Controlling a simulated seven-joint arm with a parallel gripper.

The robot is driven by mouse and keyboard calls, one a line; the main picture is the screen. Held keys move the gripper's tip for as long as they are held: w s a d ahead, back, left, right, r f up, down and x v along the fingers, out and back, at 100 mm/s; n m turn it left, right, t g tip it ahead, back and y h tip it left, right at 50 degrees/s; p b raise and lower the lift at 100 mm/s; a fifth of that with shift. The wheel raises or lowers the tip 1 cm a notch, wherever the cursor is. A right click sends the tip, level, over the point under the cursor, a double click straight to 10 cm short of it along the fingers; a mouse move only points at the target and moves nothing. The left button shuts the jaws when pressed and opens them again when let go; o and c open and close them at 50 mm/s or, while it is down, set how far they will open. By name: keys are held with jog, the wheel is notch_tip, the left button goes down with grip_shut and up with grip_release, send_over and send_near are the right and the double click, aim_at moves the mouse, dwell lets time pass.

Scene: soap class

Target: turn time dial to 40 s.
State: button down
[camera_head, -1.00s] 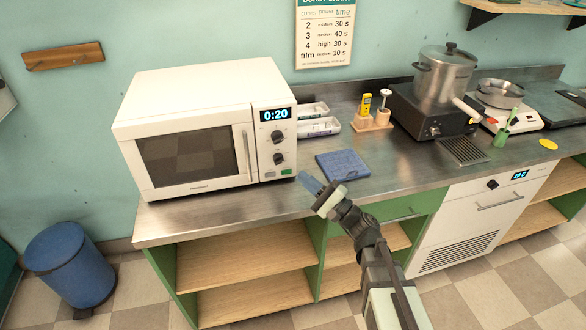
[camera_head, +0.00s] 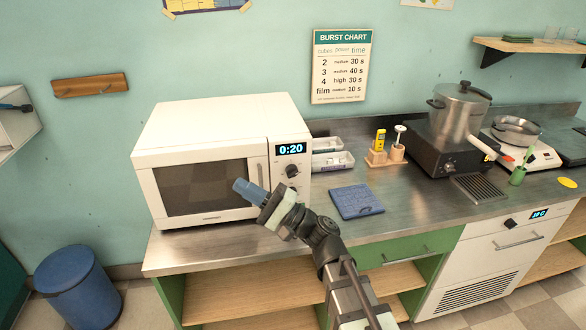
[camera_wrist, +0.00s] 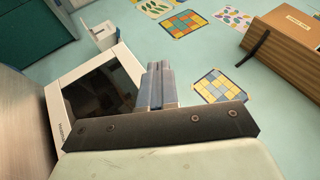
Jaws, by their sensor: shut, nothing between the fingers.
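The white microwave (camera_head: 218,120) stands on the steel counter with its door closed. Its display (camera_head: 291,149) reads 0:20. One dark dial (camera_head: 292,171) shows below the display; the lower part of the control panel, where a second dial was visible earlier, is hidden behind my gripper. My gripper (camera_head: 239,186) is shut and empty, its blue fingers pointing left in front of the door's right part. Whether it touches the door I cannot tell. In the wrist view the shut fingers (camera_wrist: 157,85) appear beside the microwave's dark door window (camera_wrist: 103,88).
A burst chart (camera_head: 342,66) hangs on the wall behind. A blue mat (camera_head: 356,201) lies on the counter right of the microwave. White trays (camera_head: 332,161), a wooden holder (camera_head: 385,157) and a pot on a burner (camera_head: 459,112) stand farther right. A blue bin (camera_head: 76,288) is on the floor.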

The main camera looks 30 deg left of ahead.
jog(key=s+a+r+n+g+h, duration=0.1)
jog(key=s+a+r+n+h, duration=0.35)
jog(key=s, duration=0.35)
jog(key=s+a+r+n+g+h, duration=0.1)
jog(key=s+a+r+n+h, duration=0.3)
jog(key=s, duration=0.4)
jog(key=n+t+h, duration=0.1)
jog(key=t+h, duration=1)
jog(key=t, duration=0.8)
send_over(295, 168)
jog(key=s, duration=0.5)
notch_tip(295, 168, down, 8)
jog(key=f, duration=0.1)
jog(key=w, duration=0.1)
jog(key=f, duration=0.1)
jog(key=shift+w+d+f+y, duration=0.25)
jog(key=shift+w+f, duration=0.05)
jog(key=shift+w, duration=0.05)
jog(key=shift+w+d+f, duration=0.25)
jog(key=shift+w+f, duration=0.05)
jog(key=shift+f, duration=0.3)
